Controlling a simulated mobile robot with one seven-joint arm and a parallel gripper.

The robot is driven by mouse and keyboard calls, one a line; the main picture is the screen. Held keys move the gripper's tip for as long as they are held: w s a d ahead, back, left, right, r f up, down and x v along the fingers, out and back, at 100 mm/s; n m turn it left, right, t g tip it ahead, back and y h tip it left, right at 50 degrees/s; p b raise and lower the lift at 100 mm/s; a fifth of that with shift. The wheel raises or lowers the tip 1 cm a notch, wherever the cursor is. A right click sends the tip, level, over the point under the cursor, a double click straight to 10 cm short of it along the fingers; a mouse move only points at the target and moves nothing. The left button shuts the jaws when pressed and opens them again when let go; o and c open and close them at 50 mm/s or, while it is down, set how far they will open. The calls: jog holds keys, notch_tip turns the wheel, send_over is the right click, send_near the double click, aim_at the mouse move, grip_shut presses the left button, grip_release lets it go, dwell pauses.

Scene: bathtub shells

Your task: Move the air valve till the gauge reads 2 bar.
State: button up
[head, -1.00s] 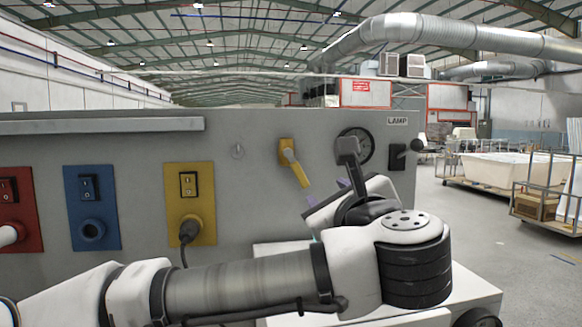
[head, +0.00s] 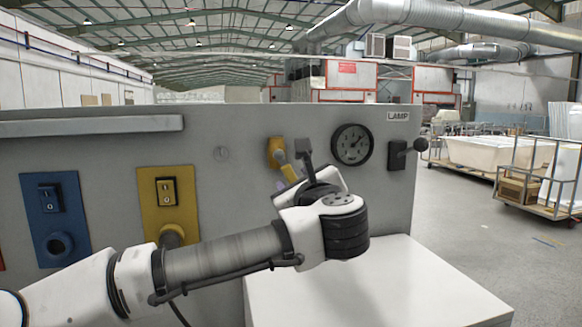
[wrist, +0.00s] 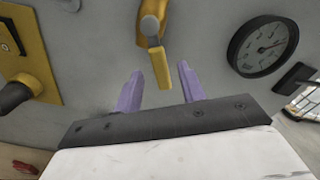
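The air valve (head: 276,150) is a yellow fitting with a yellow lever on the grey panel, partly behind my wrist in the head view. In the wrist view its lever (wrist: 160,66) hangs down, tilted slightly right. My gripper (wrist: 160,75) is open, with two purple fingers. The lever's lower end shows between them with space on both sides; I cannot tell the depth or any contact. In the head view my wrist hides most of the gripper. The round gauge (head: 352,144) is right of the valve; its needle points to the upper right. Its numbers are too small to read.
A black lever switch (head: 397,155) under a LAMP label is right of the gauge. Blue (head: 56,215) and yellow (head: 160,192) switch plates are at left, the yellow one with a plug and cable. A white surface (head: 370,285) lies below my wrist. Open floor lies at right.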

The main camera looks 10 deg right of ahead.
aim_at(292, 178)
jog(key=shift+w+p, duration=0.55)
jog(key=shift+w, duration=1.45)
grip_shut()
